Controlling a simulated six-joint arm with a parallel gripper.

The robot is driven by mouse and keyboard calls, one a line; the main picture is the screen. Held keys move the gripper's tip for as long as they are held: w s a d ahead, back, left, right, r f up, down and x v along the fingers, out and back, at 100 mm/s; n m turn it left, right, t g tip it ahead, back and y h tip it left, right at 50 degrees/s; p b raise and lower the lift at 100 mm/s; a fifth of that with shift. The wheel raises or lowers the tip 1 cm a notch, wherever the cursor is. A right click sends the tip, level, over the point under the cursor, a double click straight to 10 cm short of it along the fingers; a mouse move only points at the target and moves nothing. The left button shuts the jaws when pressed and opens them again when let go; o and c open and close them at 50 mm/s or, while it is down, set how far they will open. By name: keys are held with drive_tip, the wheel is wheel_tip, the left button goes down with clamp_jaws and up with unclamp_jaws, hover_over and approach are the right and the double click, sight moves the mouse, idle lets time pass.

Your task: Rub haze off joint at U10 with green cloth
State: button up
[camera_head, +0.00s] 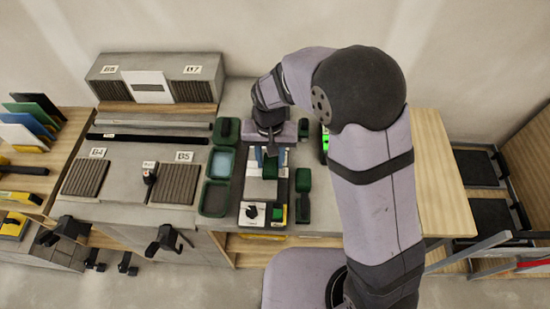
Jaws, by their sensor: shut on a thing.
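My gripper (265,158) points down over the narrow dark tray (243,212) in the middle of the bench. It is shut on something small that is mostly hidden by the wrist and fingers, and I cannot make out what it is. A grey tile-like piece (262,190) lies on the tray just in front of the fingers. I cannot tell whether the gripper touches it. No U10 label can be read, and I cannot make out a joint or haze at this size.
Green trays (215,198) stand left of the gripper, one with a pale blue inside (221,163). Ribbed dark panels (176,184) lie on the left bench. A bright green item (325,143) is partly behind my arm. The wooden top (440,180) at right is clear.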

drive_tip(key=shift+a, duration=0.25)
drive_tip(key=shift+a+f, duration=0.1)
drive_tip(key=shift+a, duration=0.85)
drive_tip(key=shift+a, duration=0.1)
drive_tip(key=shift+s+a+f, duration=0.1)
drive_tip(key=shift+a, duration=0.9)
drive_tip(key=shift+a, duration=0.1)
drive_tip(key=shift+a+p, duration=0.45)
drive_tip(key=shift+a, duration=0.55)
drive_tip(key=shift+d, duration=0.15)
drive_tip(key=shift+d+r, duration=0.2)
drive_tip(key=shift+d, duration=0.75)
